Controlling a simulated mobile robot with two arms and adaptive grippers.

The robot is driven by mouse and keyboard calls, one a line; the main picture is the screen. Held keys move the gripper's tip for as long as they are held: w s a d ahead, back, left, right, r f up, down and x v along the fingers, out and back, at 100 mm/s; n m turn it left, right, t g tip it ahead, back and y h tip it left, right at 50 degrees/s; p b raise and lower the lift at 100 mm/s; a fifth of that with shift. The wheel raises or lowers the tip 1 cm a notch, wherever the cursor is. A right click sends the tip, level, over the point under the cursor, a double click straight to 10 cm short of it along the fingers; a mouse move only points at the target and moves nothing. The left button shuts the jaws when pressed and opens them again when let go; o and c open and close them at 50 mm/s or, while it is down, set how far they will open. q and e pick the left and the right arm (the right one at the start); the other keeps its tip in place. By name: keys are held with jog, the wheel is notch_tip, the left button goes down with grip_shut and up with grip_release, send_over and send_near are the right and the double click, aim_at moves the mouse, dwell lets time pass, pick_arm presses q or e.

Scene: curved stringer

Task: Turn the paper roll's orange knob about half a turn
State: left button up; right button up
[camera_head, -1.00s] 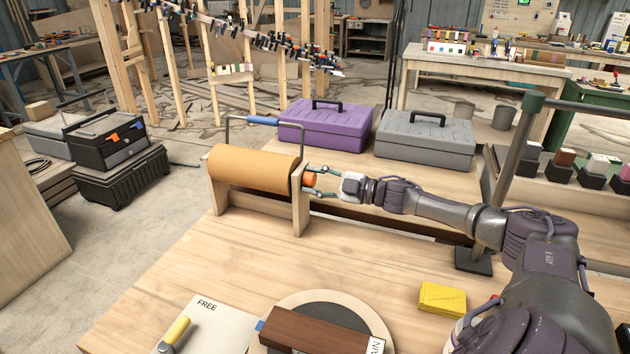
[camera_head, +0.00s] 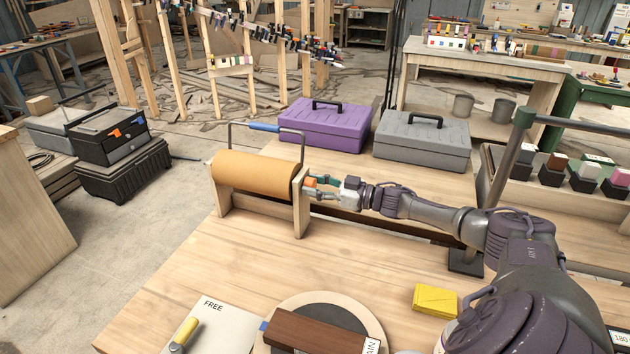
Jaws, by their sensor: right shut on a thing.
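The paper roll (camera_head: 254,173) is a tan-brown cylinder lying between two wooden end supports on the workbench. Its orange knob (camera_head: 311,182) sticks out at the right end, just past the right support (camera_head: 301,207). My right gripper (camera_head: 318,187) reaches in from the right and is shut on the knob, with its teal fingers around it. The fingers partly cover the knob. My left gripper is not in view.
A metal bar with a blue grip (camera_head: 264,127) stands behind the roll. Purple (camera_head: 322,127) and grey (camera_head: 422,142) toolboxes stand behind my right arm. A yellow pad (camera_head: 435,300), a round board and a FREE sheet (camera_head: 217,322) lie in front. The bench left of centre is clear.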

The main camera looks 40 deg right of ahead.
jog(key=m+p, duration=0.2)
jog(key=m, duration=0.4)
jog(key=shift+m, duration=0.3)
jog(key=m+p, duration=0.1)
jog(key=m, duration=0.5)
jog(key=shift+d, duration=0.1)
jog(key=m+p, duration=0.1)
jog(key=m, duration=0.3)
jog(key=shift+f+m, duration=0.1)
jog(key=shift+m, duration=0.3)
jog(key=m, duration=0.5)
jog(key=m+p, duration=0.1)
jog(key=m, duration=0.1)
jog(key=shift+m, duration=0.4)
jog(key=shift+f+m+p, duration=0.1)
jog(key=shift+m+p, duration=0.35)
jog(key=shift+m, duration=0.55)
jog(key=o, duration=1.1)
